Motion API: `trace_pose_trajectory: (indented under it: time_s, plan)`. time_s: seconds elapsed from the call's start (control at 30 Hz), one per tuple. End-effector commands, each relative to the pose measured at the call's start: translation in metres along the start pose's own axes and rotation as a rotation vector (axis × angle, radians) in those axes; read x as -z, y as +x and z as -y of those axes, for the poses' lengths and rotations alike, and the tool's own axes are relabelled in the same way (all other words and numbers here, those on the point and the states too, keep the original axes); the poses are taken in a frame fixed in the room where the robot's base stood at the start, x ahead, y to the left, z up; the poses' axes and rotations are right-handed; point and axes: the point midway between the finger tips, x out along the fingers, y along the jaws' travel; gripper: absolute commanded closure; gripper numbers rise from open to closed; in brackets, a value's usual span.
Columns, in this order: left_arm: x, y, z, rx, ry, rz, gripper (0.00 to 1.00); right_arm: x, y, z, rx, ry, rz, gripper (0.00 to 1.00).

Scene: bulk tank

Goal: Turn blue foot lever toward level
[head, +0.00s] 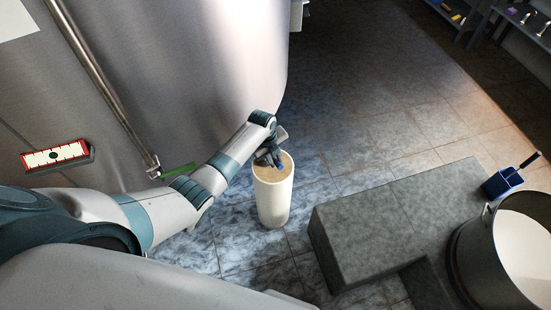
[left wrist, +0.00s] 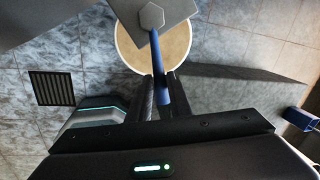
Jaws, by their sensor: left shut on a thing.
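The blue foot lever (left wrist: 161,72) shows in the left wrist view as a blue bar running from a grey plate with a hex nut (left wrist: 152,17) down between my gripper's fingers. In the head view only a small blue part of the lever (head: 281,165) shows beside the fingers. My left gripper (head: 268,158) is shut on the lever; its two dark fingers (left wrist: 160,98) stand on either side of the bar. The lever is above a cream cylindrical foot (head: 273,200) with a tan top. The lever's far end is hidden by the gripper. My right gripper is in neither view.
The large steel tank (head: 190,60) fills the upper left. A green bar (head: 178,170) and a red-framed level gauge (head: 56,155) are near its wall. A grey step block (head: 400,215), a blue scoop container (head: 503,183) and a steel pot (head: 485,255) stand right. Open floor lies behind.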

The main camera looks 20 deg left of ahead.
Motion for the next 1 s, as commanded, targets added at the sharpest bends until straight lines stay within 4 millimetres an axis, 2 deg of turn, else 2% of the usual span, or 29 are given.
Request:
trace_pose_trajectory:
  time_s: [0.03,0.1,0.47,0.67,0.87,1.0]
  plan:
    - [0.0,0.0,0.0,0.0,0.0,0.001,0.79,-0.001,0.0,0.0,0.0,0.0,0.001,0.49]
    - [0.0,0.0,0.0,-0.001,0.0,0.001,0.63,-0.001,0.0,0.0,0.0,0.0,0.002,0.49]
    - [0.0,-0.001,0.0,0.0,-0.001,0.001,0.63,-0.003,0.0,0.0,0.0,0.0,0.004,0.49]
    - [-0.001,-0.009,0.0,0.0,0.0,0.001,0.63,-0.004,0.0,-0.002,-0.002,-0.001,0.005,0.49]
    - [-0.001,-0.028,0.0,0.0,0.001,0.003,0.63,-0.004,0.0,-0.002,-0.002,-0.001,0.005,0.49]
    - [-0.001,-0.049,0.0,0.002,0.0,0.003,0.63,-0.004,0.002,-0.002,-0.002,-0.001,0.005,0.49]
